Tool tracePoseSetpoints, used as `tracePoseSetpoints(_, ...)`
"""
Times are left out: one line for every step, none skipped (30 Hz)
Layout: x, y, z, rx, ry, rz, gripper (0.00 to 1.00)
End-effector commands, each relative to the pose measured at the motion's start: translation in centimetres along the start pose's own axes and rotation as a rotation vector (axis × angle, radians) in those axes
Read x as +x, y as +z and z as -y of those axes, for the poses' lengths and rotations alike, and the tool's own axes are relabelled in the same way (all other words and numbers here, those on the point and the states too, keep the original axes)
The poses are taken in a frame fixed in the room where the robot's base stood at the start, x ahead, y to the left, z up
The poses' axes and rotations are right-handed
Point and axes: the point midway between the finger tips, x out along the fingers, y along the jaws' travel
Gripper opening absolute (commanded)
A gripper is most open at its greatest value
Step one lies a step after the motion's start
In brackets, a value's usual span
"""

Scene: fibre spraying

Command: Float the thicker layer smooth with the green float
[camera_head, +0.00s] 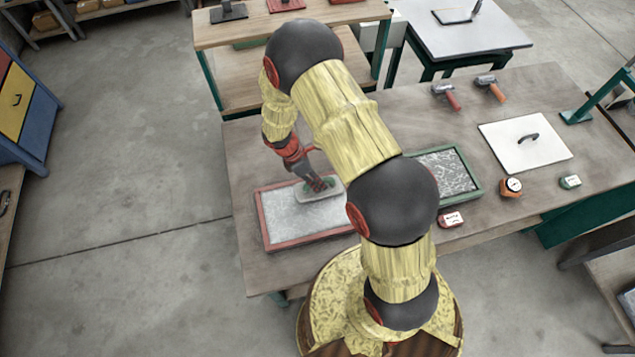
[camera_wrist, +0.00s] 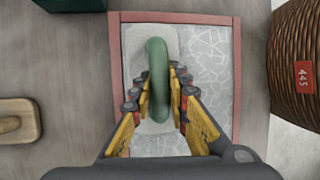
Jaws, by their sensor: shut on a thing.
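A red-framed tray (camera_head: 262,222) lies on the workbench in the head view, filled with a pale grey layer. The wrist view shows the same tray (camera_wrist: 236,85), its layer (camera_wrist: 208,60) marked with a net of pale crack-like lines. My gripper (camera_head: 318,184) is over the tray's far right part. In the wrist view my gripper (camera_wrist: 160,92) is shut on the green handle of the float (camera_wrist: 157,75). The float's flat plate lies over the layer, near the left side of the frame there; firm contact cannot be told.
A green-framed tray (camera_head: 474,180) with a dark, patterned fill is partly behind my arm. A wooden block (camera_wrist: 18,120) lies beside the red-framed tray.

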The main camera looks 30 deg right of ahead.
Motion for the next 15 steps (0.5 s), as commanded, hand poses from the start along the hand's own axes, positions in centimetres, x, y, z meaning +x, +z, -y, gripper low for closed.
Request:
tracePoseSetpoints(-0.8, 0.3, 0.1, 0.000, 0.001, 0.000, 0.00)
tracePoseSetpoints(-1.0, 0.4, 0.2, 0.000, 0.001, 0.000, 0.00)
tracePoseSetpoints(-1.4, 0.6, 0.2, 0.000, 0.001, 0.000, 0.00)
tracePoseSetpoints(-1.6, 0.7, 0.3, 0.000, 0.001, 0.000, 0.00)
tracePoseSetpoints(-1.9, 0.8, 0.3, 0.000, 0.001, 0.000, 0.00)
tracePoseSetpoints(-2.2, 0.9, 0.4, 0.000, 0.001, 0.000, 0.00)
tracePoseSetpoints(-2.4, 1.0, 0.5, 0.000, 0.001, 0.000, 0.00)
tracePoseSetpoints(-2.6, 1.1, 0.5, 0.000, 0.001, 0.000, 0.00)
tracePoseSetpoints(-3.0, 1.2, 0.6, 0.000, 0.000, 0.000, 0.00)
tracePoseSetpoints(-3.2, 1.3, 0.7, 0.000, 0.000, 0.000, 0.00)
tracePoseSetpoints(-3.5, 1.4, 0.7, 0.000, 0.000, 0.000, 0.00)
tracePoseSetpoints(-3.8, 1.6, 0.8, 0.000, 0.000, 0.000, 0.00)
tracePoseSetpoints(-4.0, 1.7, 0.9, 0.000, -0.001, 0.000, 0.00)
tracePoseSetpoints(-4.2, 1.8, 0.9, 0.000, -0.001, 0.000, 0.00)
tracePoseSetpoints(-4.5, 1.9, 1.0, 0.001, -0.001, 0.000, 0.00)
